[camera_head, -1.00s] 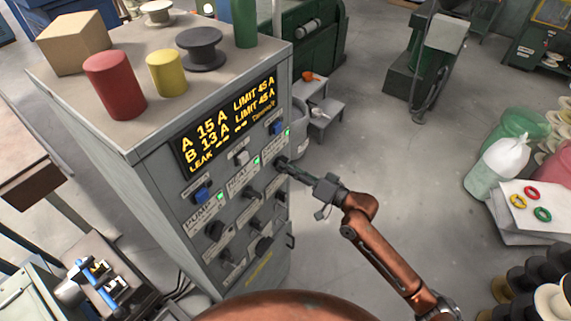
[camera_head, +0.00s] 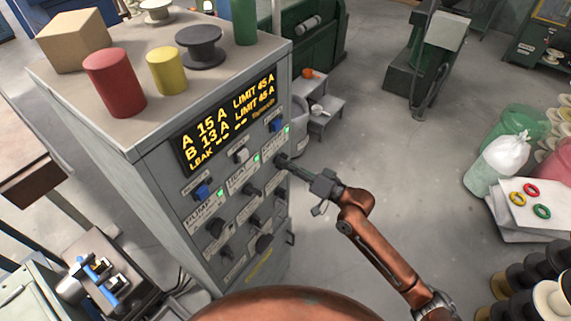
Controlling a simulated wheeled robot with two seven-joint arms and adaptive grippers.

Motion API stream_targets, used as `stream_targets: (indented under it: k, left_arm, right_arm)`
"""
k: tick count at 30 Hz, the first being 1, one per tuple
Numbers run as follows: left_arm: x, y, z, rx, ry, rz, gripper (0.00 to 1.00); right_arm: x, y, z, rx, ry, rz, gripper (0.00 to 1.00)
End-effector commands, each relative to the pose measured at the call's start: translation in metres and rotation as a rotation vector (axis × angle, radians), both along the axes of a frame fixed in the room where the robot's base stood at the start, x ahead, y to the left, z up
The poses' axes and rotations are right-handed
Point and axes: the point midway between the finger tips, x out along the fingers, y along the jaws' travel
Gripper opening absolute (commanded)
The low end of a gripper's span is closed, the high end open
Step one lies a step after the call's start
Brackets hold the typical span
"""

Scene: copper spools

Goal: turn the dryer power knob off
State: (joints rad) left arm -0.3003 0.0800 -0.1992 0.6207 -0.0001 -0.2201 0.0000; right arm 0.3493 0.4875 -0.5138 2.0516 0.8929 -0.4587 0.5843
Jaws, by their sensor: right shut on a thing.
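A grey control cabinet (camera_head: 160,215) stands at the left with a front panel of knobs, switches and green lamps. My right gripper (camera_head: 287,163) is shut on the top knob (camera_head: 281,160) of the panel's right column, which I take to be the dryer power knob; its label is too small to read surely. The fingers hide much of this knob, so its pointer angle is unclear. The green lamp (camera_head: 286,129) above it is lit. Pump (camera_head: 215,228) and heat (camera_head: 249,188) knobs sit to its left. My left gripper is not in view.
The display (camera_head: 228,122) reads A 15 A and B 13 A. A cardboard box (camera_head: 75,40), a red cylinder (camera_head: 114,83), a yellow cylinder (camera_head: 166,72) and a dark spool (camera_head: 200,47) stand on the cabinet top. The floor (camera_head: 390,160) to the right is open.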

Motion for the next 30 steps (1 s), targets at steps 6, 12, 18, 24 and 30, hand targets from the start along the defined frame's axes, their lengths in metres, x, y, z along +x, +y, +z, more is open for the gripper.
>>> stream_targets:
  k: [6,12,18,24,30]
  left_arm:
    - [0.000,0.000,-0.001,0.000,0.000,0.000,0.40]
    - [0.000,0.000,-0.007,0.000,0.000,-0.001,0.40]
    - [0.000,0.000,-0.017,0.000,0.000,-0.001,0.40]
    - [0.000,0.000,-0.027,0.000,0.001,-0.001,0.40]
    - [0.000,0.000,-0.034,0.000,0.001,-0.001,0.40]
  right_arm:
    - [0.000,-0.001,-0.002,-0.010,-0.009,-0.001,0.00]
    - [0.000,-0.001,-0.003,-0.054,-0.066,-0.001,0.00]
    - [0.001,-0.001,-0.004,-0.137,-0.182,0.000,0.00]
    - [0.001,-0.001,-0.004,-0.240,-0.322,-0.001,0.00]
    - [0.002,-0.002,-0.004,-0.333,-0.449,0.000,0.00]
